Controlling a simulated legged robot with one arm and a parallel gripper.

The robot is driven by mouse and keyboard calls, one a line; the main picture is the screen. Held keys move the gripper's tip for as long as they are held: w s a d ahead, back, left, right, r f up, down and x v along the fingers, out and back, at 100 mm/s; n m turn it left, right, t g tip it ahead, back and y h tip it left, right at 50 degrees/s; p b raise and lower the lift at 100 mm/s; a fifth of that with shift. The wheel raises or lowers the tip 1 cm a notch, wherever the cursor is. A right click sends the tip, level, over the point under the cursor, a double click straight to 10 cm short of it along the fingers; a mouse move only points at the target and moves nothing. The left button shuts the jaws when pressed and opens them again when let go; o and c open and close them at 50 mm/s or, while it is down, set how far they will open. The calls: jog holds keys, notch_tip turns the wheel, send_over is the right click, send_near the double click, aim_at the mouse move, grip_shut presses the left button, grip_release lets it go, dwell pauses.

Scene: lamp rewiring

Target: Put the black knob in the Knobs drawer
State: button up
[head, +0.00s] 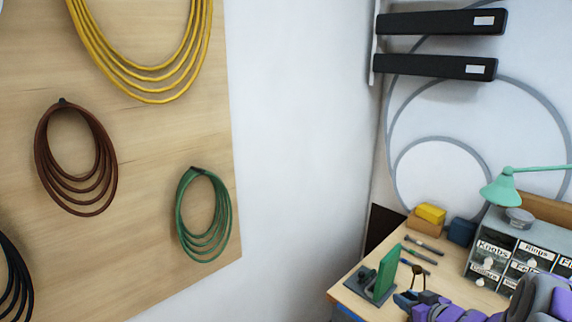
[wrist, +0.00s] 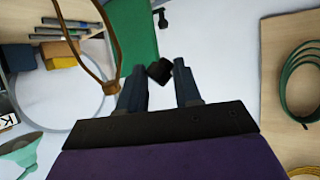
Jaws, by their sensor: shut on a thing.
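My gripper (wrist: 162,82) is shut on the small black knob (wrist: 158,71), which shows between its fingertips in the wrist view. In the head view my gripper (head: 408,299) is low at the bottom right, above the bench and just right of the green stand; the knob is too small to make out there. The Knobs drawer (head: 491,251) is the upper left drawer of the grey cabinet, to the right of and beyond my gripper. Its front looks shut. A corner of its label (wrist: 6,121) shows at the wrist view's left edge.
The green stand (head: 386,271) is close beside my gripper. A thin brown loop (wrist: 116,60) rises near the left finger. Tools (head: 422,246), yellow and blue boxes (head: 461,231) lie behind. A green lamp (head: 502,190) overhangs the cabinet (head: 530,240). Cable coils hang on the left board.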

jog(key=w+a+r, duration=0.2)
jog(key=a+r, duration=0.2)
jog(key=a, duration=0.3)
jog(key=w+a+r, duration=0.2)
jog(key=a+r, duration=0.2)
jog(key=a, duration=0.3)
jog(key=w+a+r+y, duration=0.1)
jog(key=w+a+r, duration=0.2)
jog(key=a, duration=0.4)
jog(key=shift+r+n, duration=0.4)
jog(key=shift+r, duration=0.25)
jog(key=shift+w+a, duration=0.1)
